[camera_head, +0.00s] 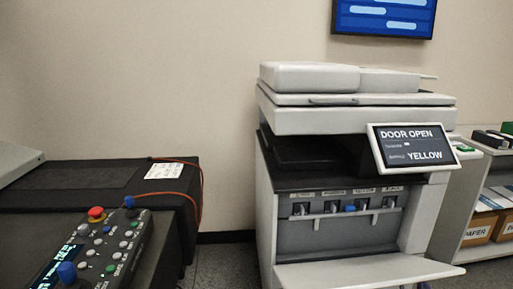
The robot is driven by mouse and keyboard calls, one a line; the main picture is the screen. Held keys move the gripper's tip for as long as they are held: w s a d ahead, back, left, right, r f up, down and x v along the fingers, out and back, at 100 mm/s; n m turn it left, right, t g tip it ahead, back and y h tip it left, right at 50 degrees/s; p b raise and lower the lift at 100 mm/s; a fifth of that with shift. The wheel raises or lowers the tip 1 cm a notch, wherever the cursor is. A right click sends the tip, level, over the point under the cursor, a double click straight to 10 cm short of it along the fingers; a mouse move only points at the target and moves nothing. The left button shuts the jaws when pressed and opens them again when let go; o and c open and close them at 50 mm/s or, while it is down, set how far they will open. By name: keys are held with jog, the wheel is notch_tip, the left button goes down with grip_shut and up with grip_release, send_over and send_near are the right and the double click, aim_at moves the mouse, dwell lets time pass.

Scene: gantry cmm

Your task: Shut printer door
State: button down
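The printer (264,210) stands in the middle right, a light grey floor-standing machine with a scanner lid on top. Its front door (365,272) is folded down and open, sticking out toward me near the bottom edge of the picture. The open bay (335,236) shows a row of several toner slots with labels above, and a blue part on one of them. The printer's screen (413,147) reads "DOOR OPEN" and "YELLOW". My gripper is not in view.
A dark table (178,180) at the left holds a control panel (100,245) with a red button and blue-topped joysticks, plus an orange cable (200,190). A shelf (455,225) with paper boxes stands right of the printer. Some floor (222,265) shows between table and printer.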

aim_at(423, 269)
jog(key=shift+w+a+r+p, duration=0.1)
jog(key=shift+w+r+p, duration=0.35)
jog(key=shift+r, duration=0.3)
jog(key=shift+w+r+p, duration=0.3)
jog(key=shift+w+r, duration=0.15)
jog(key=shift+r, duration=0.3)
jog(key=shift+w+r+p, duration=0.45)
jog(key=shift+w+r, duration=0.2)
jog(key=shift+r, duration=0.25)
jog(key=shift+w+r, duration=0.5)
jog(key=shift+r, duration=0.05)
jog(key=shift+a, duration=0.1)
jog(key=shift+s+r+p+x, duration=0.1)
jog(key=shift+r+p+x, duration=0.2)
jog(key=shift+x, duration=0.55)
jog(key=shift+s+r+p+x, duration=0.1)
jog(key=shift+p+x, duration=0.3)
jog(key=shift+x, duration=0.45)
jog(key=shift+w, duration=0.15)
